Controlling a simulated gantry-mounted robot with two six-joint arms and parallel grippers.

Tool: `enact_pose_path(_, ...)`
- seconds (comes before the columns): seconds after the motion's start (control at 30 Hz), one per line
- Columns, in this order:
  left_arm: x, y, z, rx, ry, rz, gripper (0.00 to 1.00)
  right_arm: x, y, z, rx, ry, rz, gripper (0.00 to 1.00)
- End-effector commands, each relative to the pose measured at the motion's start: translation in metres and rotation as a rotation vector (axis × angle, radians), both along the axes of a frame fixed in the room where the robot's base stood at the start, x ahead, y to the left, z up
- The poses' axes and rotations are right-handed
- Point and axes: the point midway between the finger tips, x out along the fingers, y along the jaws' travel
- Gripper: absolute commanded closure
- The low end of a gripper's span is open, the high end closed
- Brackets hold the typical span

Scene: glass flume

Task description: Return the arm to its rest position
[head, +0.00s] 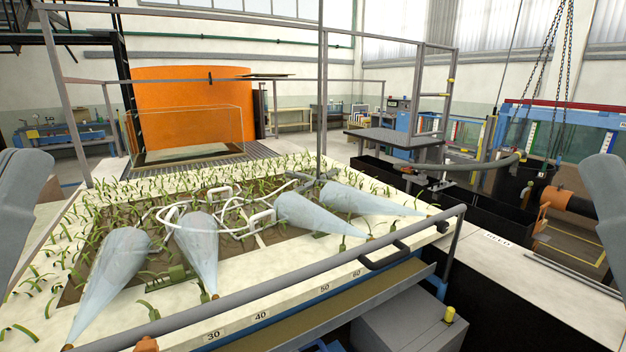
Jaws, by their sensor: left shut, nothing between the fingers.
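My left gripper (24,168) is a grey shape at the left edge, pointing up, shut and empty. It is cut off by the frame and stands apart from the planted bed (262,285). On the right edge a similar grey part of my right arm (606,175) shows. It is cut off, and whether its fingers are open or shut does not show. Neither gripper touches anything visible.
Several pale bluish cones (112,268) lie over the bed among green plants. White looped tubing (262,219) sits between them. A grey rail (290,272) runs along the bed's front edge. An orange curved panel (190,92) stands behind. Chains (565,70) hang at the right.

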Motion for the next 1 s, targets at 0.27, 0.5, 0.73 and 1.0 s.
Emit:
enact_pose_path(0.27, 0.001, 0.001, 0.145, 0.001, 0.002, 0.004, 1.0, 0.0, 0.0, 0.145, 0.0, 0.001, 0.0, 0.5)
enact_pose_path(0.5, 0.002, 0.001, 0.263, 0.001, 0.002, 0.006, 1.0, 0.001, 0.0, 0.263, 0.0, 0.001, 0.0, 0.5)
enact_pose_path(0.73, 0.002, 0.001, 0.333, 0.002, 0.003, 0.006, 1.0, 0.001, 0.0, 0.333, 0.0, 0.001, 0.0, 0.5)
enact_pose_path(1.0, 0.002, 0.001, 0.334, 0.002, 0.003, 0.006, 1.0, 0.001, 0.0, 0.334, 0.0, 0.002, 0.0, 0.5)
